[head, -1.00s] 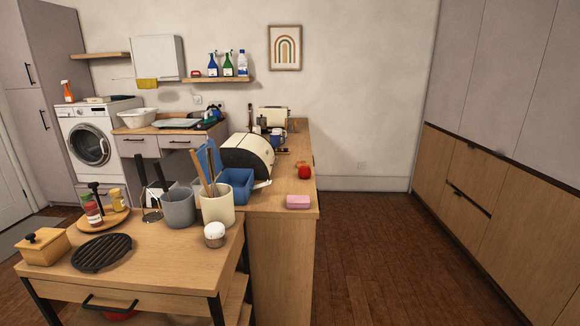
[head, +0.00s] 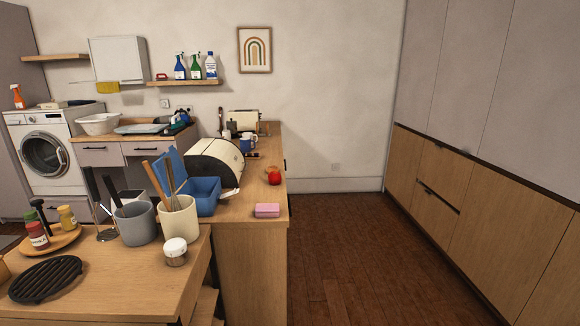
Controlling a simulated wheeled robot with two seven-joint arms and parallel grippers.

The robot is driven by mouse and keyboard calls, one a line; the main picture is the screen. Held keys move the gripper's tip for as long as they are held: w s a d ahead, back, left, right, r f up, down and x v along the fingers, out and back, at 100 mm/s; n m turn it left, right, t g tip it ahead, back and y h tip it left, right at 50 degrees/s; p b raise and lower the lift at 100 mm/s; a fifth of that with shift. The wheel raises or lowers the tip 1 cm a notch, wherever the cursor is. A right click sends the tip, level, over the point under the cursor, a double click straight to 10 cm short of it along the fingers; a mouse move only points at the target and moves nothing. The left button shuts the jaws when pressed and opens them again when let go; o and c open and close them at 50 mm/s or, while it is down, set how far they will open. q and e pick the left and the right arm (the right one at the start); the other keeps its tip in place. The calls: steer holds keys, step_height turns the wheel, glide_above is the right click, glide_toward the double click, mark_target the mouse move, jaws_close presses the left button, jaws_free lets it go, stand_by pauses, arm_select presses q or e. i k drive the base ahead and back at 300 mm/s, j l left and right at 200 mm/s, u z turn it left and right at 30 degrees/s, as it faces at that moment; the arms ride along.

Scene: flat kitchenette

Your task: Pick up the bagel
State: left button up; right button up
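A small tan-brown thing (head: 270,168), which may be the bagel, shows just behind a red apple or tomato (head: 275,178) on the long wooden counter (head: 240,208). It is partly hidden by the red thing and too small to tell for sure. Neither of my grippers is in the head view.
A pink block (head: 267,210) lies near the counter's front end. A blue box (head: 205,193) with its lid up and a cream bread bin (head: 215,160) stand to the left. A wooden cart (head: 130,275) with utensil pots is in front. The floor (head: 330,255) on the right is clear.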

mark_target(271, 168)
steer(key=i+l+z, duration=0.35)
steer(key=i, duration=0.45)
steer(key=i+z, duration=0.35)
steer(key=i, duration=0.45)
